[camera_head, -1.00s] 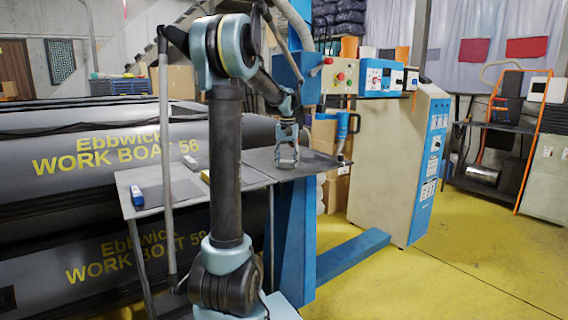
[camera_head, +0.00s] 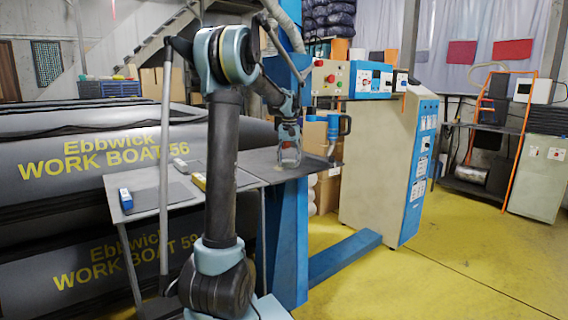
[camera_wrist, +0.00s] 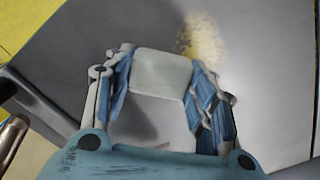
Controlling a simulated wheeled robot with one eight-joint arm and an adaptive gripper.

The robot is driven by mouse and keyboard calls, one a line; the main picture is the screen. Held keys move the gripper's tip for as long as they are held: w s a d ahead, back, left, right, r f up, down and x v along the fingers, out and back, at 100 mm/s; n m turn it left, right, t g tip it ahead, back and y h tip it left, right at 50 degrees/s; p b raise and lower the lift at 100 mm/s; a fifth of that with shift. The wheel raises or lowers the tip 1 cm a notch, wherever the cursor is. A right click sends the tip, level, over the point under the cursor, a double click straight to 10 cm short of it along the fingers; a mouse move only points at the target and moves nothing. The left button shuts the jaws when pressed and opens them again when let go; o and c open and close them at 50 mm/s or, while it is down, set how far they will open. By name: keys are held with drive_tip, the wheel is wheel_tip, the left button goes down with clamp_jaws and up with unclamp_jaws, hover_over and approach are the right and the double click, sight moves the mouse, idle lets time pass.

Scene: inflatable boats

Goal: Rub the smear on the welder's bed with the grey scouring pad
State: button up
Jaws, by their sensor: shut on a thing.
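The welder's bed (camera_head: 262,158) is a flat dark grey table. In the wrist view its surface (camera_wrist: 275,60) fills most of the picture. The smear (camera_wrist: 203,38) is a pale yellow, speckled patch on the bed, just beyond the upper right of the pad. My gripper (camera_head: 289,162) is low over the bed in the head view. In the wrist view my gripper (camera_wrist: 160,82) is shut on the light grey scouring pad (camera_wrist: 162,72), one finger on each side. I cannot tell whether the pad touches the bed.
The welder's cabinet (camera_head: 385,165) is at right, with yellow floor (camera_head: 440,270) in front.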

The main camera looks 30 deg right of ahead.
sight(283, 161)
drive_tip(key=shift+d+r, duration=0.1)
drive_tip(key=shift+d, duration=0.35)
drive_tip(key=shift+a, duration=0.15)
drive_tip(key=shift+s+a+f, duration=0.1)
drive_tip(key=shift+a+f, duration=0.1)
drive_tip(key=shift+a, duration=1.7)
